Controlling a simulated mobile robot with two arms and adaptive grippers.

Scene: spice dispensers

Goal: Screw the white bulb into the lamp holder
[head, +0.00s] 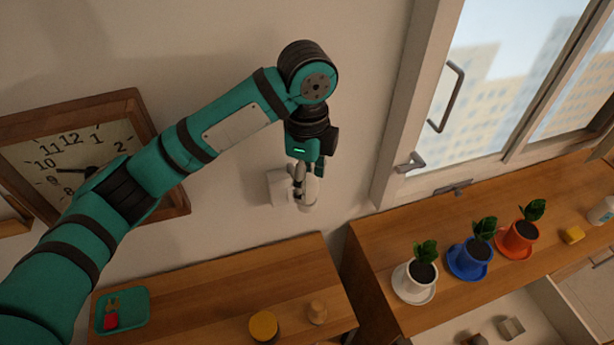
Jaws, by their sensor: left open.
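My left gripper (304,184) points down in front of the wall, with its fingers open around or right beside a pale rounded piece. That piece looks like the white bulb (309,193), but the fingers partly cover it. A white block fixed on the wall, which looks like the lamp holder (279,188), is just left of and behind the fingers. I cannot tell whether the bulb sits in the holder, since the fingers hide where they meet. My right gripper is out of view.
A wooden clock (70,150) hangs behind my left arm. The lower shelf (200,290) bears a green tray (136,322), a yellow-topped jar (263,326) and a small wooden piece (317,312). White, blue and red potted plants stand on the right counter (380,243) below the window.

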